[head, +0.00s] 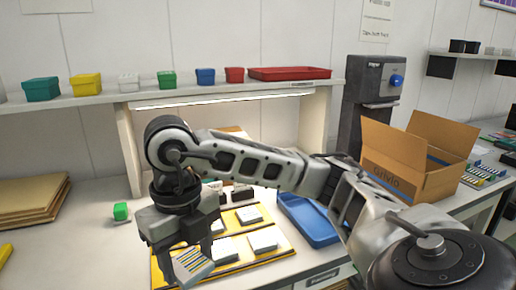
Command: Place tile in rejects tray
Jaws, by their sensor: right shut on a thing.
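My right gripper (186,252) hangs down over the front left of the bench. It is shut on a tile (194,268), a small pale piece with coloured stripes on its face, held tilted. A red tray (290,73) lies on the shelf above the bench, its inside seeming empty. A blue tray (318,234) lies on the bench, right of the yellow board and partly behind my right arm. No readable label tells which one is the rejects tray. My left gripper is not in view.
A yellow board (280,256) with several white tiles lies beneath my right arm. An open cardboard box (440,140) and a dark machine (372,85) stand at the right. Small coloured boxes line the shelf (120,94).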

